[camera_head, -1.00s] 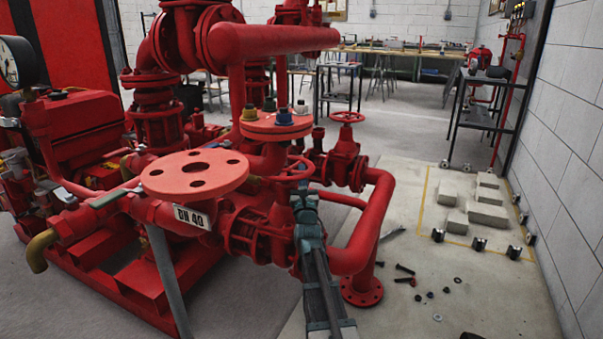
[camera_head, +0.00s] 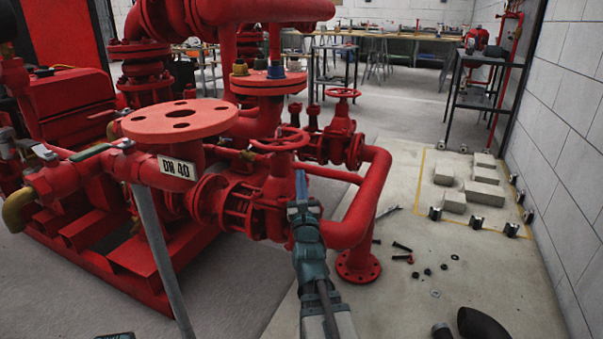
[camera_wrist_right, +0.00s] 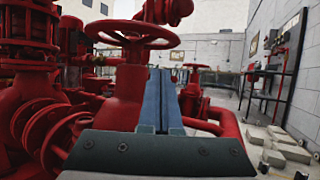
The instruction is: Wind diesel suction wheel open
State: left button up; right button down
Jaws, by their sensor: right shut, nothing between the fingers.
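A red handwheel (camera_head: 279,139) sits on the valve behind the DN 40 flange. It also shows in the wrist view (camera_wrist_right: 130,32), with its rim and spokes in plain sight. My right gripper (camera_head: 300,180) is shut and empty, pointing up just below and right of that wheel's rim. In the wrist view its blue fingers (camera_wrist_right: 167,75) lie together, in front of and below the rim's right side, apparently clear of it. A second red handwheel (camera_head: 343,93) stands farther back on another valve.
A red elbow pipe (camera_head: 372,195) stands close right of my right gripper. A wide red flange (camera_head: 181,120) is to the left. Bolts and nuts (camera_head: 405,255) and grey blocks (camera_head: 470,185) lie on the floor at right, with bare floor between.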

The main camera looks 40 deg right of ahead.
jog(key=s+d+n+t+y, duration=0.3)
jog(key=d+n+y, duration=0.2)
jog(key=y, duration=0.4)
jog(key=shift+s+f+t, duration=0.15)
jog(key=shift+s+t, duration=0.15)
jog(key=shift+s, duration=0.1)
dwell(1.6)
